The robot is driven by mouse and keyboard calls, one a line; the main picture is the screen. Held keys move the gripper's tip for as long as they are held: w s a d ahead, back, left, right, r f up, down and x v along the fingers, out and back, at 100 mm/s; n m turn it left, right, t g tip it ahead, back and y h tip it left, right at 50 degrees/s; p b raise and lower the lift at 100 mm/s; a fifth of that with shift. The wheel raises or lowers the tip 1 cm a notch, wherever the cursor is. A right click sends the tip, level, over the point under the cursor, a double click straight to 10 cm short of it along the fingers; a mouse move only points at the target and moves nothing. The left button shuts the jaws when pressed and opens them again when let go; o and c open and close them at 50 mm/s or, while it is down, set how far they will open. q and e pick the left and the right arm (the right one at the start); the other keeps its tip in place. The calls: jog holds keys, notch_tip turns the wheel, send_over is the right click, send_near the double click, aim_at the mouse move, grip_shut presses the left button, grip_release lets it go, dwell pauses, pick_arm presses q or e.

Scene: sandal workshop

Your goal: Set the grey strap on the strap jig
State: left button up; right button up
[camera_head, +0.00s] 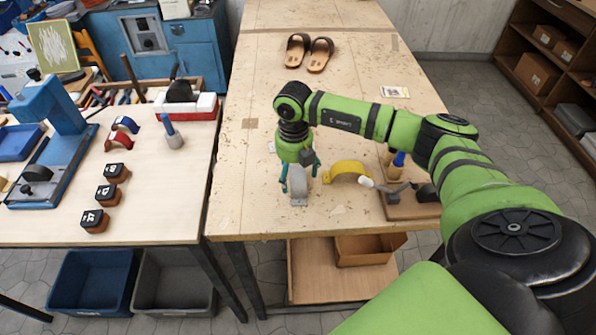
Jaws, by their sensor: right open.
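The grey strap (298,186) is a small arched piece at the front left of the wooden bench. My right gripper (300,173) points down over it with its teal fingers apart, one on each side of the strap. The gripper is open, and the arm and fingers hide part of the strap. I cannot tell whether the fingers touch it. A brown board with a grey lever clamp (412,202) lies at the bench's front right; it may be the strap jig, but I cannot be sure. My left gripper is not in view.
A yellow strap (346,171) lies just right of the grey one. A blue-handled tool (399,159) stands behind the board. Sandals (309,52) lie at the back. The left table holds a red strap (118,138), a blue strap (126,124), stamp blocks (108,194) and a blue press (50,103).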

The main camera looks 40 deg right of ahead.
jog(key=shift+f, duration=0.3)
jog(key=c, duration=1)
jog(key=shift+c, duration=0.2)
